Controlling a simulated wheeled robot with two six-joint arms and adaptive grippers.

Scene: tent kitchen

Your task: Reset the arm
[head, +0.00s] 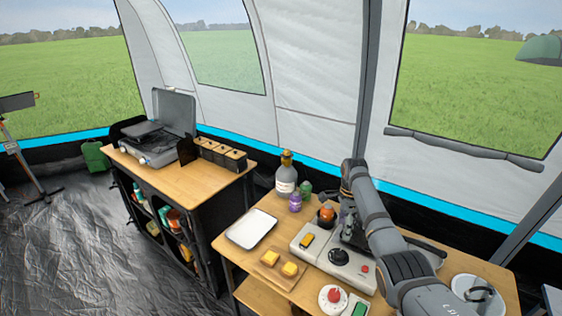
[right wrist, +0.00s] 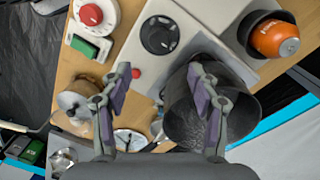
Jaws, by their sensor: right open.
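My right arm comes in from the lower right in the head view and bends down over the grey console (head: 308,253). My right gripper (head: 352,228) is small and partly hidden there. In the right wrist view its two purple-padded fingers (right wrist: 160,82) are spread wide with nothing between them. A dark pot (right wrist: 180,128) lies below and partly behind one finger. I cannot tell whether the finger touches it. My left gripper is not in view.
A bottle (head: 286,180), a white tray (head: 251,229), a board with yellow blocks (head: 268,272) and a red-button device (head: 332,298) crowd the table. A camp stove (head: 160,140) stands farther left.

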